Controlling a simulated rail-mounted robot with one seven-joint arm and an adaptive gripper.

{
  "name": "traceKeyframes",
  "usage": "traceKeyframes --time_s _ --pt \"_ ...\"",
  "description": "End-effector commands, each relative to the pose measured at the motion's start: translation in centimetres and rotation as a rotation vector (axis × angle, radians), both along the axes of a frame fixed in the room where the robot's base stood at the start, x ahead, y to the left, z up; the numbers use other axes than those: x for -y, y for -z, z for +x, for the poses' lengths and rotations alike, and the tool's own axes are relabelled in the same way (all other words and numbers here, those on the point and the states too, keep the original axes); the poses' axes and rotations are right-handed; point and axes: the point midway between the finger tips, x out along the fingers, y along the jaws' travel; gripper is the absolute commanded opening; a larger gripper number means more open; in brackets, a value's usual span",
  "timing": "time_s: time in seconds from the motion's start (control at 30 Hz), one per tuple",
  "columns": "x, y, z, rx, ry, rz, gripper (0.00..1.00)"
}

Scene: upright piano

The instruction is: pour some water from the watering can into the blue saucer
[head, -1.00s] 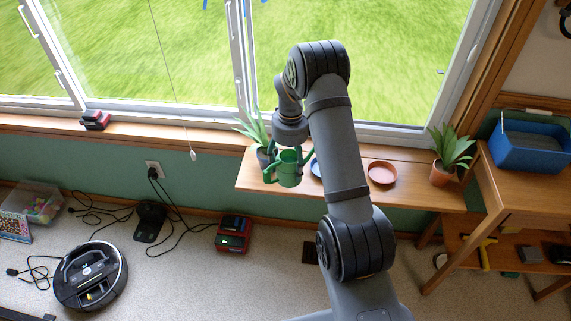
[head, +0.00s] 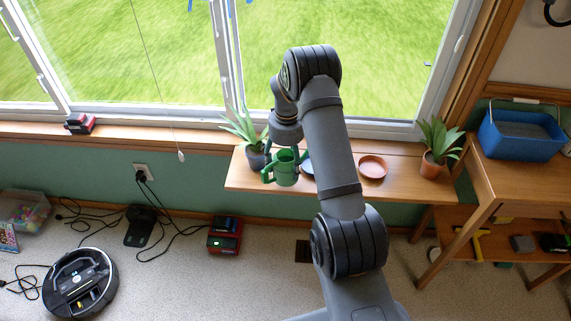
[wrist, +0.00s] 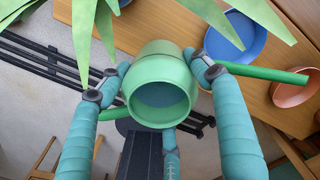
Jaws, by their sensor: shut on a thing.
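My gripper (wrist: 155,84) is shut on the green watering can (wrist: 162,62), with its teal fingers around the can's body. In the head view the can (head: 286,168) hangs upright, or nearly so, in front of the wooden shelf. Its spout points right in the wrist view, passing below the blue saucer (wrist: 236,40) in the picture. The saucer lies on the shelf to the right of the can, partly covered by leaves in the wrist view. In the head view only a sliver of the saucer (head: 307,168) shows beside my arm. I cannot see water.
A leafy potted plant (head: 246,130) stands close behind and left of the can. A terracotta saucer (head: 373,167) and another potted plant (head: 437,146) are farther right on the shelf (head: 405,187). The window (head: 395,60) is behind. A robot vacuum (head: 80,283) sits on the floor.

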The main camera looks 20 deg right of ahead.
Motion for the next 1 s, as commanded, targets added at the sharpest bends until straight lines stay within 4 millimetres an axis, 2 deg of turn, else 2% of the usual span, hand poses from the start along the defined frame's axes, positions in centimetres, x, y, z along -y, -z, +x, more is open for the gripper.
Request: traceKeyframes --time_s 0.17,0.5,0.87,1.0 --pt "0.0 -0.1 0.0 0.001 0.000 0.002 0.21" --pt "-0.4 -1.8 -0.2 -0.042 0.003 0.103 0.21" --pt "-0.5 -1.8 -0.2 -0.048 0.000 0.122 0.21" --pt "-0.4 -2.4 -0.2 -0.059 0.003 0.146 0.21"
